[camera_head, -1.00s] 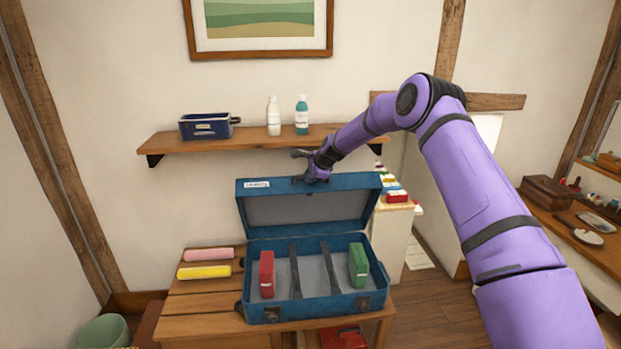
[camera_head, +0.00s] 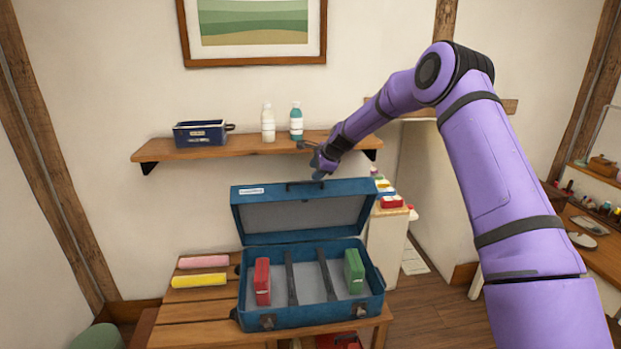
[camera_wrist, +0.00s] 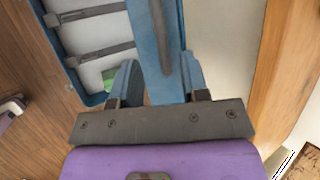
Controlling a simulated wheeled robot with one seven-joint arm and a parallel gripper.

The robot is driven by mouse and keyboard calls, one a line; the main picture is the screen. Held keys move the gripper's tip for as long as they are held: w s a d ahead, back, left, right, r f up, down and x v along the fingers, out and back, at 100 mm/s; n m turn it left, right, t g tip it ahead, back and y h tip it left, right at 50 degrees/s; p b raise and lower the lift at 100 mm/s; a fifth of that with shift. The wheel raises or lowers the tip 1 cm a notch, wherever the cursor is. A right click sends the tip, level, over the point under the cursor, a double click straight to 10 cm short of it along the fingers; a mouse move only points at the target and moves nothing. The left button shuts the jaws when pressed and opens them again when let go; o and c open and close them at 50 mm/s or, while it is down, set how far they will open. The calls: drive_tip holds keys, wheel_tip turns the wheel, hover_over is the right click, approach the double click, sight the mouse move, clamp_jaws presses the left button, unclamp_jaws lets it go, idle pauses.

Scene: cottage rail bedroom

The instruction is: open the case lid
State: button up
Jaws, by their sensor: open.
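The blue case (camera_head: 310,312) stands on a slatted wooden table with its lid (camera_head: 300,212) raised, leaning back toward the wall. Inside are a red box (camera_head: 262,281), a green box (camera_head: 354,271) and two dark straps. My gripper (camera_head: 312,159) is open and empty, above and behind the right part of the lid's top edge, apart from it in the head view. In the wrist view the lid's edge (camera_wrist: 160,45) runs beneath my gripper (camera_wrist: 155,75), with the case interior (camera_wrist: 95,45) to the left. The exact gap to the lid is hard to tell.
A wall shelf (camera_head: 235,147) close to my gripper holds a dark blue bin (camera_head: 202,133), a white bottle (camera_head: 268,123) and a teal bottle (camera_head: 296,121). Pink (camera_head: 204,261) and yellow (camera_head: 199,280) rolls lie left of the case. A white cabinet (camera_head: 386,240) stands at right.

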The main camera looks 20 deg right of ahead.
drive_tip(key=shift+v, duration=1.05)
